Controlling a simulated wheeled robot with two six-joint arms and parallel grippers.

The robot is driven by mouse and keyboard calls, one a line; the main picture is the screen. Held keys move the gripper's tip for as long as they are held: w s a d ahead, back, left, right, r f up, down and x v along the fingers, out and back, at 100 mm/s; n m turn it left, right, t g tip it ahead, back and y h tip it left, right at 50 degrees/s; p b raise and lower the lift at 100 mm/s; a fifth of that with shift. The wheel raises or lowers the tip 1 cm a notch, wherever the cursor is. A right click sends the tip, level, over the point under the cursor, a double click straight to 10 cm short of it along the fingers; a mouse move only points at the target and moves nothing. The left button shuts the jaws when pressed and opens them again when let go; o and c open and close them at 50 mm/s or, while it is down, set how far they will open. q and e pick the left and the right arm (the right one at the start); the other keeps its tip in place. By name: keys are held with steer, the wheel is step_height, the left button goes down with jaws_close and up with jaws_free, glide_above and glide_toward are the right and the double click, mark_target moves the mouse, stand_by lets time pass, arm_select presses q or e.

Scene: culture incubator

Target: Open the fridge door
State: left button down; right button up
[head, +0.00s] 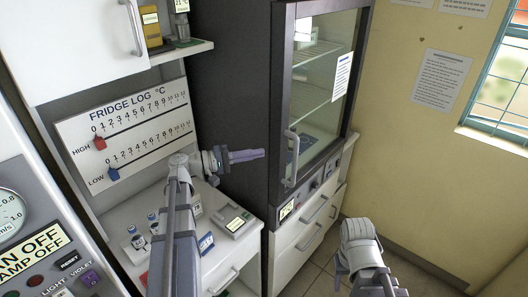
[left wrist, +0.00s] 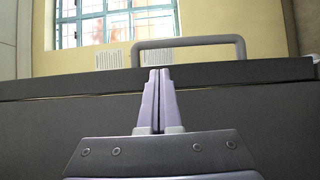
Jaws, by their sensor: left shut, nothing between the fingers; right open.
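The fridge (head: 316,100) is a tall dark-framed cabinet with a glass door, which looks shut in the head view. Its grey bar handle (head: 291,158) runs upright on the left side of the door. My left gripper (head: 262,153) is shut and empty, its purple fingers pointing right towards the handle, a little short of it. In the left wrist view the fingertips (left wrist: 157,70) lie in front of the dark door edge, and the handle (left wrist: 190,45) arches beyond them. My right gripper (head: 358,230) is low at the right; its fingers are hard to make out.
A counter with small bottles (head: 138,238) and a grey device (head: 234,222) is below my left arm. A fridge log board (head: 125,130) hangs behind it. White drawers (head: 300,250) sit under the fridge. Floor (head: 400,265) is open at the right, before the yellow wall.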

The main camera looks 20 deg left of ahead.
mark_target(282, 150)
arm_select(q)
steer(key=x, duration=0.8)
steer(key=shift+w+d, duration=0.15)
steer(key=shift+d, duration=0.05)
steer(key=shift+d, duration=0.15)
